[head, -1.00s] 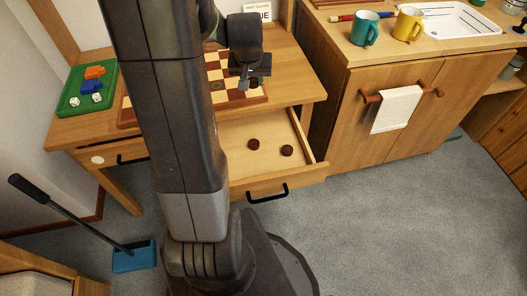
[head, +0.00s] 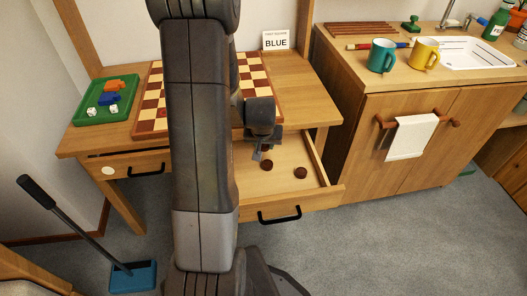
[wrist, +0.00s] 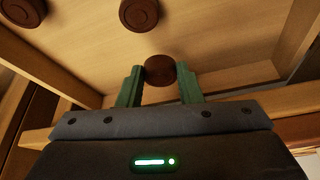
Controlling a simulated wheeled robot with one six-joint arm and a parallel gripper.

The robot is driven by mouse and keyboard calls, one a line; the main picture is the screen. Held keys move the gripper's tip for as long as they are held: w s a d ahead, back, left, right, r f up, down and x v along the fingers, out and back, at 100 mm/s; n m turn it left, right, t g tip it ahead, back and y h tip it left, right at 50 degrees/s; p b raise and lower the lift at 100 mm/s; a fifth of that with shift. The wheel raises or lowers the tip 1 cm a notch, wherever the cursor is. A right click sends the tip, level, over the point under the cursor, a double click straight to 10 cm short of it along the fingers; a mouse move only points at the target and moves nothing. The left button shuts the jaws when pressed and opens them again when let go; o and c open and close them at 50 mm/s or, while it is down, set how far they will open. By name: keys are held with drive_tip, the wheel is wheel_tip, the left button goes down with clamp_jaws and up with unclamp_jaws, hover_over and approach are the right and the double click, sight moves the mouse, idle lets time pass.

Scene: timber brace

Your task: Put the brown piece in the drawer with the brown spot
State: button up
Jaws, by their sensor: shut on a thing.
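A round brown piece (wrist: 160,70) is between the green fingers of my gripper (wrist: 159,84) in the wrist view. My gripper (head: 263,152) is shut on it, over the open drawer (head: 318,198). Whether the held piece touches the drawer floor is unclear. Two other brown pieces, one on the right (head: 300,172) and one beside the gripper (head: 267,165), lie on the drawer floor. In the wrist view they show at the top (wrist: 139,13) and top left (wrist: 24,10). No brown spot shows on the open drawer's front; my arm hides its left part.
A shut drawer with a pale spot (head: 107,171) is at the left of the desk. A checkered board (head: 152,103) and a green tray (head: 76,118) with dice and coloured pieces are on top. A counter with mugs (head: 382,55) stands at the right.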

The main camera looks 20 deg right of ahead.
sight(264, 149)
drive_tip(key=shift+f+b, duration=0.3)
drive_tip(key=shift+f, duration=1.25)
drive_tip(key=shift+f+b, duration=0.3)
drive_tip(key=o, duration=0.9)
drive_tip(key=shift+r, duration=0.15)
drive_tip(key=shift+o, duration=0.2)
drive_tip(key=shift+r+p, duration=0.5)
drive_tip(key=shift+r, duration=0.05)
drive_tip(key=p+v, duration=0.2)
drive_tip(key=v, duration=0.9)
drive_tip(key=shift+p, duration=0.35)
drive_tip(key=shift+s+r, duration=0.1)
drive_tip(key=shift+s, duration=0.05)
